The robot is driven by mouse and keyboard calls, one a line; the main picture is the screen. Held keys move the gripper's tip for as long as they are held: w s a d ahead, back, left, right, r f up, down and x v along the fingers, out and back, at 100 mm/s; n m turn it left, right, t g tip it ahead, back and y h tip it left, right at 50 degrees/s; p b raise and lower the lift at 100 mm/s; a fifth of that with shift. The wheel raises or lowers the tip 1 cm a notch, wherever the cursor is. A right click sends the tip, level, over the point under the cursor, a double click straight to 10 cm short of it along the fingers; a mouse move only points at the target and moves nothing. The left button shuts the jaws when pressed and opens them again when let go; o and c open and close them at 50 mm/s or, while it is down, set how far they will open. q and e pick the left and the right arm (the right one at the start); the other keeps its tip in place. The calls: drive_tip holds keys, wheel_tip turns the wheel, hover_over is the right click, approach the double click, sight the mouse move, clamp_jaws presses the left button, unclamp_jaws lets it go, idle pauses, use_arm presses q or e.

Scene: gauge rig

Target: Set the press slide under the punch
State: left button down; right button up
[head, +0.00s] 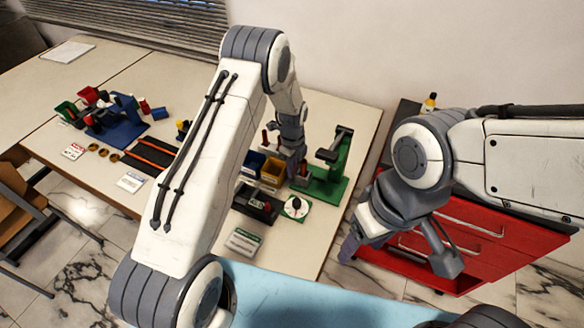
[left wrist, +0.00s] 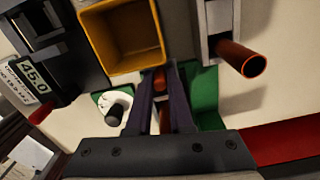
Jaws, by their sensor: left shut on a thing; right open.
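The green press (head: 337,160) stands at the right end of the table, with a dark arm on top and a green base (left wrist: 207,92). My left gripper (head: 296,176) is low at the left side of the press. In the left wrist view its fingers (left wrist: 161,95) are shut on a red-brown piece (left wrist: 161,78), seemingly the press slide's handle, over the base. A thicker red-brown lever grip (left wrist: 241,60) juts from the press to the right. The slide's body and the punch tip cannot be made out. My right gripper (head: 398,254) is open and empty, away from the press.
A yellow bin (head: 272,172), also in the left wrist view (left wrist: 122,38), and a blue bin (head: 254,162) stand close beside my left gripper. A white dial (head: 296,207) and a dark gauge with a display (left wrist: 35,76) lie in front. A red drawer cabinet (head: 480,232) stands right.

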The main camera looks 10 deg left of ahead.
sight(306, 173)
use_arm(q)
drive_tip(key=shift+d, duration=0.1)
idle(0.8)
drive_tip(key=shift+s+d+r, duration=0.1)
drive_tip(key=shift+s+d, duration=0.1)
drive_tip(key=shift+d, duration=0.95)
drive_tip(key=shift+s+d, duration=0.2)
drive_tip(key=shift+d, duration=0.9)
drive_tip(key=c, duration=0.8)
unclamp_jaws()
wheel_tip(306, 173, up, 10)
drive_tip(key=shift+r+b, duration=0.2)
drive_tip(key=shift+b, duration=0.95)
